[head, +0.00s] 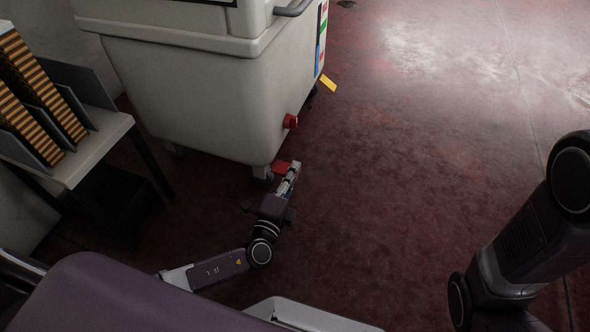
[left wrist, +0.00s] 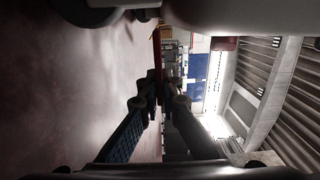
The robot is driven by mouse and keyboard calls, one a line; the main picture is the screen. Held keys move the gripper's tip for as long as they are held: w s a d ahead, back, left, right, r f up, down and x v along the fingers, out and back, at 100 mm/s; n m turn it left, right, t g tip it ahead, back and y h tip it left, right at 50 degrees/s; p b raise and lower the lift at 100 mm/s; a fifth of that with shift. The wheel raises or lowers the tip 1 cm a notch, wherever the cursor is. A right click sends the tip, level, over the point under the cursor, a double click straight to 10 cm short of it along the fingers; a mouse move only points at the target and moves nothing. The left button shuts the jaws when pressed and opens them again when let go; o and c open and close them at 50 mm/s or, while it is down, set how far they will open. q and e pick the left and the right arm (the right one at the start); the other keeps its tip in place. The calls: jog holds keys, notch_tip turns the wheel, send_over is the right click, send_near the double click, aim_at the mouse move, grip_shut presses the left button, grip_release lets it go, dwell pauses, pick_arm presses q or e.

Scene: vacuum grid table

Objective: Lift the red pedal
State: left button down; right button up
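The red pedal (head: 281,167) sticks out low at the near bottom corner of the large pale bin (head: 215,95), just above the floor. In the left wrist view it is a thin red strip (left wrist: 157,48), seen nearly edge-on beyond the fingers. My left gripper (head: 291,178) reaches up from below in the head view, with its tips right at the pedal. In the left wrist view the fingers (left wrist: 163,88) converge toward the red strip; whether they touch or grip it is unclear. My right arm shows at the right; its gripper is out of view.
A yellow tab (head: 328,84) juts from the bin's right edge. A table (head: 95,150) with striped items in racks stands at the left. The dark red floor (head: 420,140) to the right is open.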

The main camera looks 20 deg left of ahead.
pick_arm(q)
jog(key=shift+s, duration=0.1)
jog(key=c, duration=2.2)
grip_release()
jog(key=shift+o, duration=0.2)
jog(key=s, duration=0.7)
jog(key=shift+s+a, duration=0.15)
jog(key=shift+s, duration=0.1)
